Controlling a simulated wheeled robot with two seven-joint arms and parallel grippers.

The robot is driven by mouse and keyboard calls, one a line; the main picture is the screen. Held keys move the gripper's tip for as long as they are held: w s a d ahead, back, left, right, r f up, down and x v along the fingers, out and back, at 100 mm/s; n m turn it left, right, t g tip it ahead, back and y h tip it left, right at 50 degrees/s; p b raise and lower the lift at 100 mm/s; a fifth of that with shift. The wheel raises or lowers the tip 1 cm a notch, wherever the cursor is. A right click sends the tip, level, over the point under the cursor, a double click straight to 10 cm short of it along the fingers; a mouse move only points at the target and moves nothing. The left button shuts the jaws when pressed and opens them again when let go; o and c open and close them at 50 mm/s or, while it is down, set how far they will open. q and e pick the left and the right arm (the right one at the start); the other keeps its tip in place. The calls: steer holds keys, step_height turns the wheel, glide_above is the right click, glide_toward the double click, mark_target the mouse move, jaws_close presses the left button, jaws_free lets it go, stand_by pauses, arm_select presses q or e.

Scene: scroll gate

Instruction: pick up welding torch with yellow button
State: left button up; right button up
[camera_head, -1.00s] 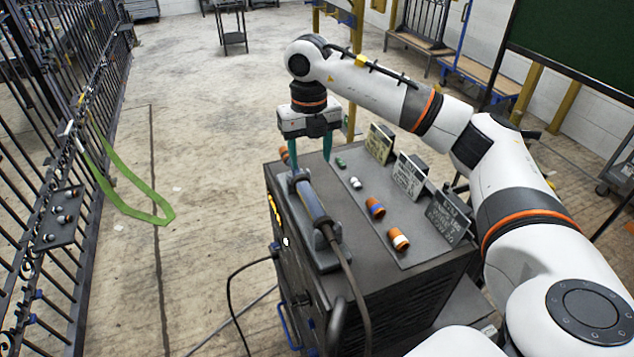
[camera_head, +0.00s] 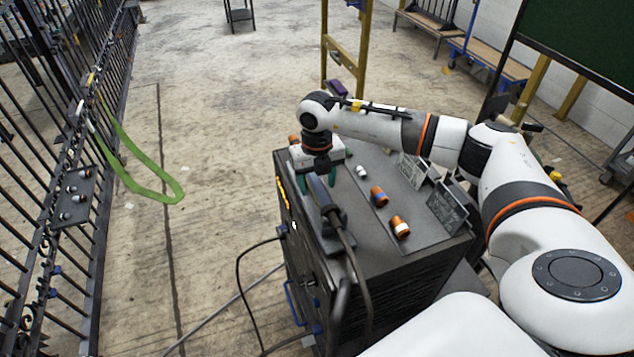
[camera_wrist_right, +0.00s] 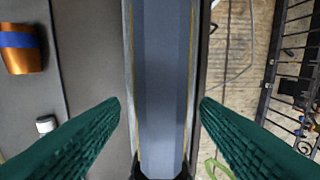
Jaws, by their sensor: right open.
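The welding torch (camera_head: 323,196) lies in a dark cradle on top of the grey machine, its cable running toward me. In the right wrist view its grey-blue handle (camera_wrist_right: 163,80) runs down the middle of the picture. My right gripper (camera_head: 317,182) is open above and around the torch. Its two green fingers (camera_wrist_right: 160,105) show on either side of the handle, with a gap on each side. The arm and gripper body hide the far end of the torch. I cannot make out a yellow button. My left gripper is not in view.
The machine top (camera_head: 400,238) also holds orange-brown nozzles (camera_head: 399,227), a small white part (camera_head: 361,171) and dark sign cards (camera_head: 447,208). A barred gate (camera_head: 60,190) with a green strap (camera_head: 140,188) stands at the left. The floor between is open.

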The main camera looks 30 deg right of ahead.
steer(key=c, duration=1)
steer(key=shift+r, duration=0.1)
steer(key=shift+c, duration=0.9)
steer(key=shift+w+r, duration=0.1)
